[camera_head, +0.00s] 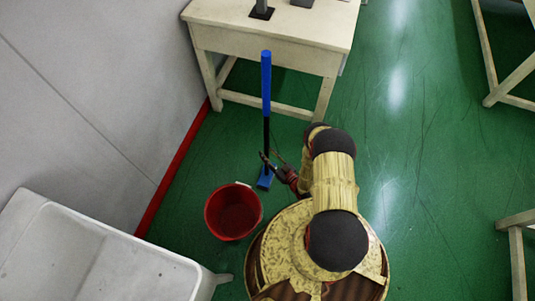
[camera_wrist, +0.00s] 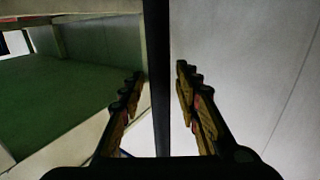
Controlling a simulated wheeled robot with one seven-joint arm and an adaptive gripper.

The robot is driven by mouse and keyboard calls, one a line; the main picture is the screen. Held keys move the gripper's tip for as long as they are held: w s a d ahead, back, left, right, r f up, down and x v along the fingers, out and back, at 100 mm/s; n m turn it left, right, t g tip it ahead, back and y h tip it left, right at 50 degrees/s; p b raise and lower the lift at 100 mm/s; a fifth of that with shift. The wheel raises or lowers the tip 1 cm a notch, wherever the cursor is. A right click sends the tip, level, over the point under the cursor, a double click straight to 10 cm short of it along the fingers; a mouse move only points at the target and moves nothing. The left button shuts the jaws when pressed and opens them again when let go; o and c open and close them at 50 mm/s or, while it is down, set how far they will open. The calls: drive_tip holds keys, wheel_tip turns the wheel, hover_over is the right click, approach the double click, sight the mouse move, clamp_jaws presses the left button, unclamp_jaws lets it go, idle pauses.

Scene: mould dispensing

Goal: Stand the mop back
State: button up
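The mop has a blue grip (camera_head: 266,80), a black shaft (camera_head: 266,130) and a blue head (camera_head: 264,182) at the floor. It looks roughly upright in front of the bench, with its grip overlapping the bench front; I cannot tell if it touches the bench. My gripper (camera_head: 270,160) is low on the shaft, just above the head. In the wrist view my gripper (camera_wrist: 160,72) has its fingers apart on either side of the black shaft (camera_wrist: 157,45). No firm grip on the shaft shows. The mop head is out of the wrist view.
A red bucket (camera_head: 233,211) stands on the green floor left of my base. A white basin (camera_head: 100,255) is at lower left, along the grey wall (camera_head: 95,90). The cream bench (camera_head: 265,42) stands behind the mop. Open floor (camera_head: 425,150) lies to the right.

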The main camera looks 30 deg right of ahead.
drive_tip(key=shift+o, duration=0.3)
drive_tip(key=shift+s+r, duration=0.1)
drive_tip(key=shift+s, duration=0.05)
drive_tip(key=p+v, duration=0.3)
drive_tip(key=v, duration=0.8)
drive_tip(key=shift+s, duration=0.4)
